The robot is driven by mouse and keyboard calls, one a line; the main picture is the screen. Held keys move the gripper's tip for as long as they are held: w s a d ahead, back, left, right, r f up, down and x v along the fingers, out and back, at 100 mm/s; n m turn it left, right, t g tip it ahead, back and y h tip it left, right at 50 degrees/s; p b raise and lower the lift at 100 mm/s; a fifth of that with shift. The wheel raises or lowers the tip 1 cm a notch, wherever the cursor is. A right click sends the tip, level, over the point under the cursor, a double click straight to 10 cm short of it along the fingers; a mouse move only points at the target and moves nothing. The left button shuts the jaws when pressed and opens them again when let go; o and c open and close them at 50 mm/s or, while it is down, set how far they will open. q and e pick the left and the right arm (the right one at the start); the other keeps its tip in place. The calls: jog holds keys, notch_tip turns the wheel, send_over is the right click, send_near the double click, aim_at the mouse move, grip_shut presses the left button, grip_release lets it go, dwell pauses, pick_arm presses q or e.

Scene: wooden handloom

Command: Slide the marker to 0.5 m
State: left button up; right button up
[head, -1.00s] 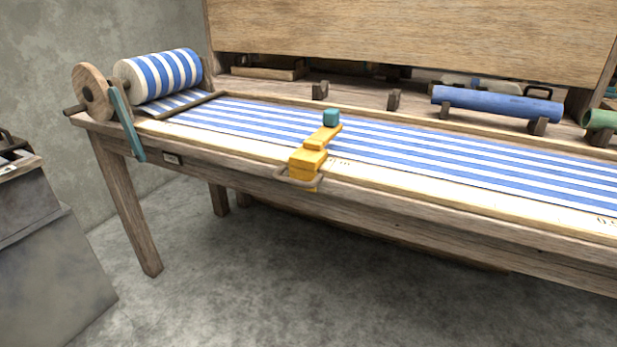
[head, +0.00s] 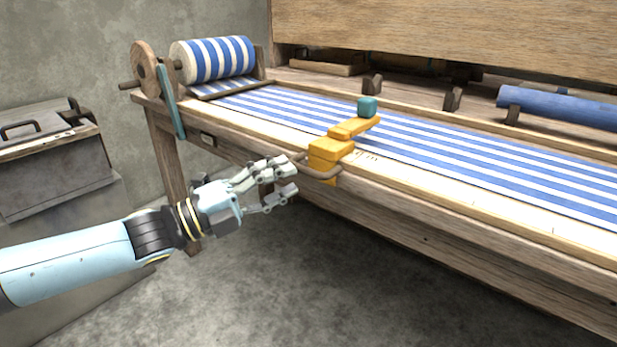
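The yellow marker (head: 331,149) sits across the front rail of the loom table, with an arm over the striped cloth and a teal block (head: 369,107) at its far end. A brown loop handle (head: 318,173) sticks out from its front. A printed scale (head: 366,155) shows on the pale rail just right of the marker; its figures are too small to read. My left gripper (head: 291,175) is open and empty, just left of the handle and in front of the table edge. It appears close to the handle; contact cannot be told. My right gripper is not in view.
Blue and white striped cloth (head: 480,165) runs along the table from a cloth roll (head: 212,60) at the left end. A teal lever (head: 171,100) hangs by the wooden wheel (head: 145,72). A grey chest (head: 55,160) stands at left. The front rail right of the marker is clear.

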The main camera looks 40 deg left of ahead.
aim_at(305, 167)
pick_arm(q)
jog(key=x, duration=0.4)
jog(key=shift+b, duration=0.3)
jog(key=shift+w+d, duration=0.1)
jog(key=shift+w, duration=0.15)
jog(key=shift+w+r, duration=0.1)
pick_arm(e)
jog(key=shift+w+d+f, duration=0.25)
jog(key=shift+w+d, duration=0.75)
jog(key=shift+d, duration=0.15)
pick_arm(q)
jog(key=shift+c, duration=0.2)
jog(key=c, duration=0.7)
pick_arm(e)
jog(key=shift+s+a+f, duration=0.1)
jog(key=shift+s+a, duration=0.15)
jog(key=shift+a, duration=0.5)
